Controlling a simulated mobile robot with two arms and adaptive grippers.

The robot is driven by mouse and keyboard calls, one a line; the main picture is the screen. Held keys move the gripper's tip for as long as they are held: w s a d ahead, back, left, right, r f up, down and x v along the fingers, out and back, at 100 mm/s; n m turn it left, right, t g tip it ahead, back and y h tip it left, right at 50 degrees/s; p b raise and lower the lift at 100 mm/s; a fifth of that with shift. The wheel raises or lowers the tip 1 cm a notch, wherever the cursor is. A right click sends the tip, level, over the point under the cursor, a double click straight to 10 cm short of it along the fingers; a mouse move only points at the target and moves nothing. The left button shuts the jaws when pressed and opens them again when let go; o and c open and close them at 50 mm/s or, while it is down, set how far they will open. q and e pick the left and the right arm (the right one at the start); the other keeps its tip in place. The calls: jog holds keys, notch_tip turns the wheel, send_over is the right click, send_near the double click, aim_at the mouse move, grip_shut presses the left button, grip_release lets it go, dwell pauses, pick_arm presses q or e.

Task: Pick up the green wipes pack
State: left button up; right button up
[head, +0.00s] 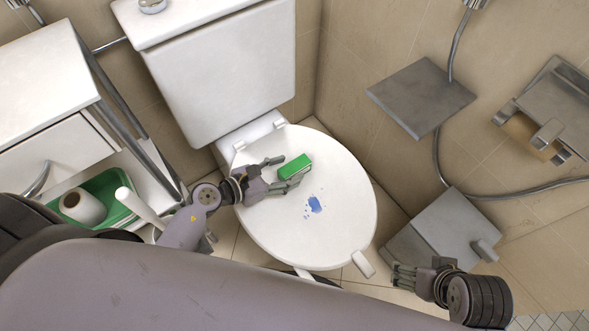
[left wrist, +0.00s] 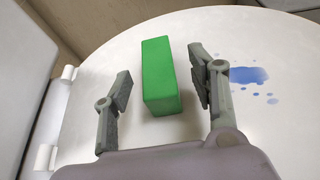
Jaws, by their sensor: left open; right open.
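The green wipes pack (head: 295,167) is a small green block lying on the closed white toilet lid (head: 330,235). In the left wrist view the pack (left wrist: 159,77) lies between the two spread fingers, with a gap on each side. My left gripper (head: 281,173) is open around the near end of the pack, and I see no finger touching it. It also shows in the left wrist view (left wrist: 160,88). My right gripper (head: 402,277) is open and empty at the lower right, away from the lid. The pack's underside is hidden.
A blue puddle (head: 315,205) with droplets lies on the lid near the pack. The toilet tank (head: 222,75) stands behind. At left, a white cabinet (head: 58,155) has a green tray (head: 112,184) holding a paper roll (head: 82,207). A grey box (head: 447,240) stands at right.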

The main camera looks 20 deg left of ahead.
aim_at(287, 170)
pick_arm(q)
jog(key=shift+x, duration=1.6)
jog(key=shift+a+f, duration=0.1)
jog(key=shift+a, duration=0.05)
jog(key=shift+c, duration=0.3)
grip_shut()
